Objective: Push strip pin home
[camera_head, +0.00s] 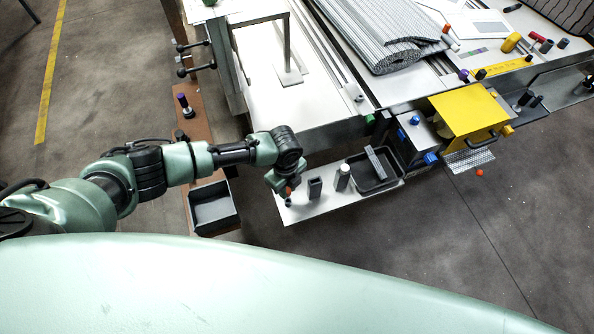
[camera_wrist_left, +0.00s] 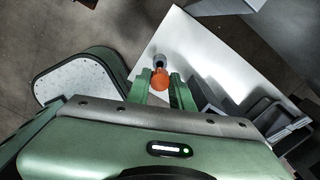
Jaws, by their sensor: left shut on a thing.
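My left gripper (camera_head: 286,187) is low over the left end of the white shelf (camera_head: 325,208), with its fingers closed around a small orange-ended piece. In the left wrist view, the orange end (camera_wrist_left: 160,79) sits between the fingertips, with a grey cylindrical part (camera_wrist_left: 159,60) just past it over the shelf. In the head view, its dark lower end (camera_head: 288,202) is close to the shelf; I cannot tell whether it touches. I cannot pick out the strip pin with certainty. My right gripper is not in view.
On the shelf, a dark upright block (camera_head: 315,188), a pale cylinder (camera_head: 343,177) and a black tray (camera_head: 390,183) stand right of the gripper. A grey open bin (camera_head: 213,209) is left. A yellow-covered box (camera_head: 467,120) and the conveyor's slatted belt (camera_head: 380,35) lie farther right and back.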

